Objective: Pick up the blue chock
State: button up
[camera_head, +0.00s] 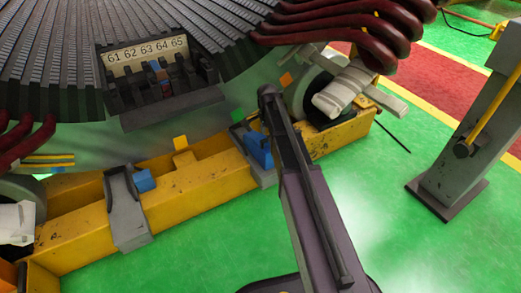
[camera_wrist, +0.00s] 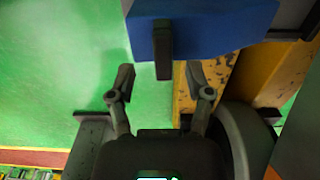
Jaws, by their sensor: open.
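The blue chock (camera_wrist: 205,30) fills the top of the wrist view, with a short dark handle (camera_wrist: 162,48) on its near face. My gripper (camera_wrist: 160,78) is open, its two fingers spread either side of the handle's lower end in the picture; I see no grip on it. In the head view a blue chock (camera_head: 258,149) sits beside a grey bracket on the yellow beam, just left of my arm, which partly covers that area. My gripper cannot be made out clearly there. A smaller blue block (camera_head: 144,180) sits by another grey bracket (camera_head: 125,208) further left.
The yellow beam (camera_head: 200,190) runs below the large stator with its numbered rack (camera_head: 160,80). A wheel (camera_head: 325,92) with a pale wrapped part is right of my arm. A grey post (camera_head: 465,150) stands at right. Green floor (camera_head: 390,215) is open between.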

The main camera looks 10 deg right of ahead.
aim_at(267, 139)
jog(key=shift+w+f+b, duration=0.2)
jog(key=shift+f+b, duration=1.8)
jog(key=shift+f, duration=0.25)
grip_shut()
